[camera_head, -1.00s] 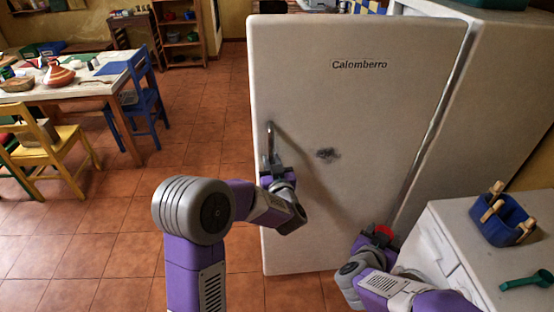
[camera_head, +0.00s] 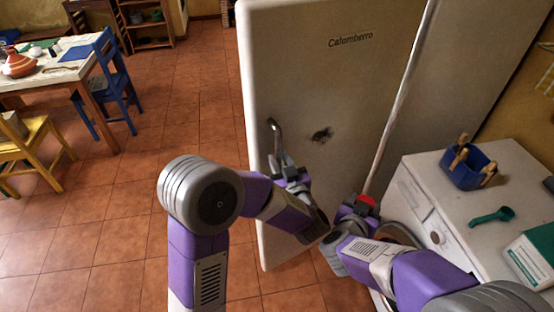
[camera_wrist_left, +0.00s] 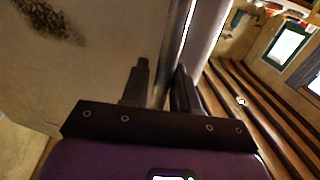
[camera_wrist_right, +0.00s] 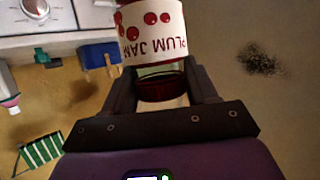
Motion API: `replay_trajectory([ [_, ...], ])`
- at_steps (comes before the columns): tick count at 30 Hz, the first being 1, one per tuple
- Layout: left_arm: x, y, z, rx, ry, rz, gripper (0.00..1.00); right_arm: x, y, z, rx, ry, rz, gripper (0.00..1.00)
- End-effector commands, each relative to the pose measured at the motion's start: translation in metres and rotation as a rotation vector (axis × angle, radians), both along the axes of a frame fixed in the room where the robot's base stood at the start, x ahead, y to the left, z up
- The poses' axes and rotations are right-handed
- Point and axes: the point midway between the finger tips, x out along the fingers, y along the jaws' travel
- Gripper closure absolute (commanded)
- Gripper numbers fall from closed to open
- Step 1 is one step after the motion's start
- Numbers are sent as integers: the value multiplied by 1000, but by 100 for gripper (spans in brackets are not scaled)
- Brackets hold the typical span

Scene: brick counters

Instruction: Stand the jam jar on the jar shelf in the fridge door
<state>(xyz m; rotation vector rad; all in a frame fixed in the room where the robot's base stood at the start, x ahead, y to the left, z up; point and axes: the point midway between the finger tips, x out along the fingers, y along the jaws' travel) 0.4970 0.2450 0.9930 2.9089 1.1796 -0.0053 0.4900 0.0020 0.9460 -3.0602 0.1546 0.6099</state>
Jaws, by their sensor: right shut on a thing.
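The jam jar (camera_wrist_right: 152,32), with a white "PLUM JAM" label and red plums, is held between the fingers of my right gripper (camera_wrist_right: 165,78). In the head view a red part of the jar (camera_head: 368,199) shows at my right gripper (camera_head: 358,208), in front of the fridge's lower right. The fridge door (camera_head: 340,90) is pale and looks closed. My left gripper (camera_head: 277,158) is at the metal door handle (camera_head: 275,132). In the left wrist view its fingers (camera_wrist_left: 162,78) stand apart on either side of the handle (camera_wrist_left: 178,45). The jar shelf is hidden.
A white counter unit (camera_head: 420,180) stands right of the fridge, close to my right arm. A blue caddy (camera_head: 470,170) and a green scoop (camera_head: 491,217) are on it. The tiled floor (camera_head: 180,110) left of the door is clear up to the blue chair (camera_head: 105,85).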

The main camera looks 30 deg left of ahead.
Motion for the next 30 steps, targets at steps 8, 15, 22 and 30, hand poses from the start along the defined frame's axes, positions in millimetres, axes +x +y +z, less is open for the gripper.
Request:
replay_trajectory([
  [8,0,0,0,1,-1,1,59,0,0,1,1,-3,0,88],
  [15,0,1,17,0,-3,2,59,0,0,8,1,-3,0,88],
  [22,0,0,63,-1,-6,0,59,0,0,27,1,-3,0,88],
  [30,1,-1,97,0,-1,-2,59,0,0,39,1,-3,0,88],
])
